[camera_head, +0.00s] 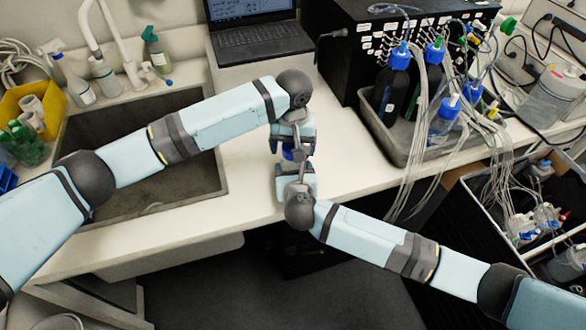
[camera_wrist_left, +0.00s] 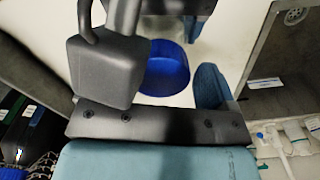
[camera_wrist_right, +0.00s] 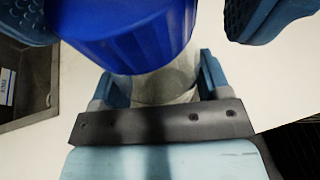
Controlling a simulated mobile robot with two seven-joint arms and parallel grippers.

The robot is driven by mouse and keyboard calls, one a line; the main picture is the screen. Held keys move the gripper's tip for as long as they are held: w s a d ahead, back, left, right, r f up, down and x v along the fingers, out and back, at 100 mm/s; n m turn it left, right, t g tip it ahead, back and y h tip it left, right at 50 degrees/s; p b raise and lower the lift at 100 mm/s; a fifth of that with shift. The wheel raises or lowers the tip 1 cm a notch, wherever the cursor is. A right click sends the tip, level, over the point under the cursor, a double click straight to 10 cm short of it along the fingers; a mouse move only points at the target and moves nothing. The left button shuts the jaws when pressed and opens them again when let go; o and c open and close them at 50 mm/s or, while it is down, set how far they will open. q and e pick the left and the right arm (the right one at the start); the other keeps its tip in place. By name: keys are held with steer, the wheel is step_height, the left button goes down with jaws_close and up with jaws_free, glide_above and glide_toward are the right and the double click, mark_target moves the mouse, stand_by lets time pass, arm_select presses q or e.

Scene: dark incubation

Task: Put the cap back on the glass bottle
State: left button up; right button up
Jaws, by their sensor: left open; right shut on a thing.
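The blue cap (camera_head: 288,154) shows between my two grippers in the head view. It is large in the right wrist view (camera_wrist_right: 125,35) and also shows in the left wrist view (camera_wrist_left: 166,72). The clear glass bottle (camera_wrist_right: 165,85) shows below the cap in the right wrist view. My right gripper (camera_head: 293,165) is shut on the glass bottle. My left gripper (camera_head: 291,145) is open, with its fingers apart on either side of the cap in the right wrist view. The cap overlaps the bottle's top, so I cannot tell whether it is seated.
The sink (camera_head: 130,165) lies left of the grippers. A laptop (camera_head: 255,35) stands behind. A grey tray (camera_head: 398,152) with blue-capped bottles and hanging tubes stands at the right. Bare counter (camera_head: 345,165) lies right of the grippers, and its front edge is close.

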arm_select(q)
steer(key=shift+r, duration=2.3)
steer(key=shift+o, duration=0.2)
steer(key=o, duration=0.3)
step_height(320, 180, up, 12)
